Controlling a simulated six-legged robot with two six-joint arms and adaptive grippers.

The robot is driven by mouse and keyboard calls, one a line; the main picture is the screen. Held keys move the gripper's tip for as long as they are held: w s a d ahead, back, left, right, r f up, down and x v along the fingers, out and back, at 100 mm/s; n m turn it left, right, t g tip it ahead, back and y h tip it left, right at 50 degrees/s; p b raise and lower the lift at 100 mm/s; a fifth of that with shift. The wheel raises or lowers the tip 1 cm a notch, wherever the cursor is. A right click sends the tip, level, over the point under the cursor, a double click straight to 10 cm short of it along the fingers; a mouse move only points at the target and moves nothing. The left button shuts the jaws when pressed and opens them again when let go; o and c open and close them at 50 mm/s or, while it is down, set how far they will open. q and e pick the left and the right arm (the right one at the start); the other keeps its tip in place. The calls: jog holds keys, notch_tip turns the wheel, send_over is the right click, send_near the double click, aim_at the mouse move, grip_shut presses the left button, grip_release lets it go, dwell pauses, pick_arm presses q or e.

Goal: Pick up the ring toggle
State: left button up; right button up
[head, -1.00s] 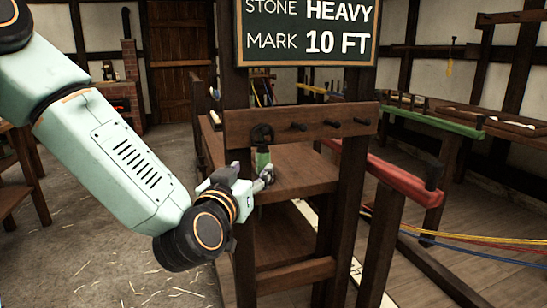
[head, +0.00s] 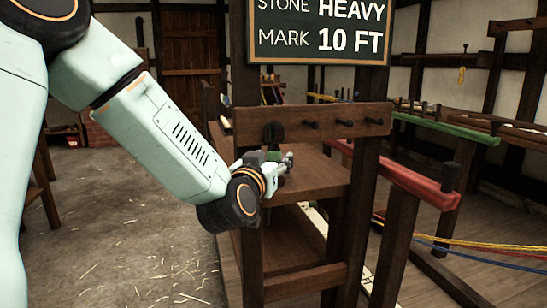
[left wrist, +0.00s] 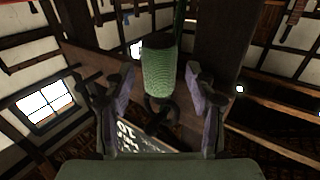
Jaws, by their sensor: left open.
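The ring toggle, a green ribbed grip with a dark ring, hangs at the left end of the wooden peg board; its ring (head: 273,133) shows clearly in the head view, while my gripper hides most of the grip. In the left wrist view the green grip (left wrist: 158,72) lies between the two fingers of my left gripper (left wrist: 159,84), with a visible gap on each side. My left gripper (head: 281,163) is open, just below the ring at the board's left end. My right gripper is not in view.
The peg board (head: 355,122) has several bare dark pegs to the right. Dark posts frame a wooden shelf (head: 318,178) below it. A chalkboard sign (head: 320,30) hangs above. The floor at left is open.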

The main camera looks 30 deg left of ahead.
pick_arm(q)
jog(key=shift+c, duration=0.3)
grip_shut()
dwell(0.4)
